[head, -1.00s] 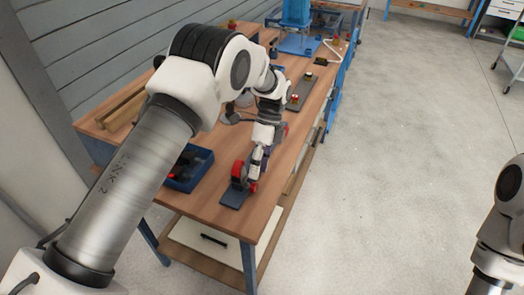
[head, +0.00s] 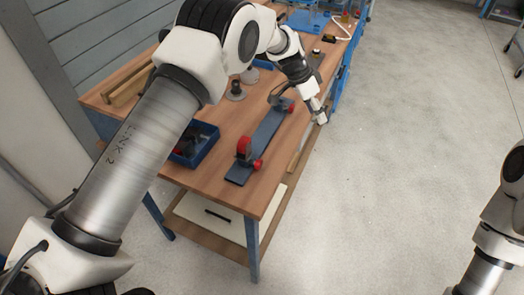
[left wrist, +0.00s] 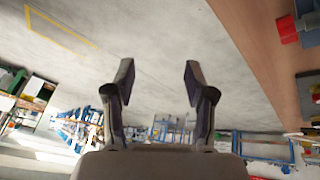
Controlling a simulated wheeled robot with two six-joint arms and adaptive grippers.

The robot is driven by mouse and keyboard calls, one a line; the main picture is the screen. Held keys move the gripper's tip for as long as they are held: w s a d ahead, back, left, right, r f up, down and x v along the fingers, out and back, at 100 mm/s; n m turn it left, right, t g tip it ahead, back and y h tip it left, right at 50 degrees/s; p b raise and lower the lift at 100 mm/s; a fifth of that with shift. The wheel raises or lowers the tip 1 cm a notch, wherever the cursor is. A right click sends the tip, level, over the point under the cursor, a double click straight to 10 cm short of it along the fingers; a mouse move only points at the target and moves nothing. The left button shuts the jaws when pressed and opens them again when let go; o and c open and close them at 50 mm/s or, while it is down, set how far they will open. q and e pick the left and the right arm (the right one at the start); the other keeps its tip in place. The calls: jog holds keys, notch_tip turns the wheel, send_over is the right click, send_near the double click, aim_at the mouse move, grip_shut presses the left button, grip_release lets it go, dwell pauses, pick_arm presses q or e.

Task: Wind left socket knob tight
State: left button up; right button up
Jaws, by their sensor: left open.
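A long dark blue fixture (head: 265,132) lies on the wooden bench. At its near end stands a red part (head: 243,147), with a red knob (head: 258,166) on its right side. Another red knob (head: 291,107) sits at the far end. I cannot tell which knob is the left socket knob. My left gripper (head: 321,117) is open and empty, right of the far knob near the bench's right edge, apart from the fixture. In the left wrist view its fingers (left wrist: 158,80) are spread over bare floor, and a red knob (left wrist: 288,30) shows at upper right.
The wooden bench (head: 215,178) has a blue bin (head: 195,146) with dark parts left of the fixture. Grey round-based pieces (head: 236,91) stand behind it. Open concrete floor (head: 400,170) lies to the right.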

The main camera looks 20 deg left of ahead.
pick_arm(q)
jog(key=w+d+r+n+t+p, duration=0.1)
jog(key=w+d+n+t+p, duration=0.15)
jog(key=w+n, duration=0.2)
jog(key=n+g+y+p, duration=0.3)
jog(key=n+y+p, duration=0.95)
jog(key=n, duration=1.15)
send_over(260, 161)
jog(key=w+d+p, duration=0.2)
jog(key=w+p, duration=0.1)
jog(key=f+h, duration=0.2)
jog(key=h, duration=0.1)
jog(key=s+d+r+p, duration=0.1)
jog(key=s+r+p, duration=0.1)
jog(key=s+p, duration=0.2)
jog(key=shift+m+g, duration=0.25)
jog(key=shift+m, duration=0.3)
jog(key=x, duration=0.8)
jog(key=shift+w+f, duration=0.25)
jog(key=shift+f, duration=0.15)
jog(key=shift+w, duration=0.1)
grip_shut()
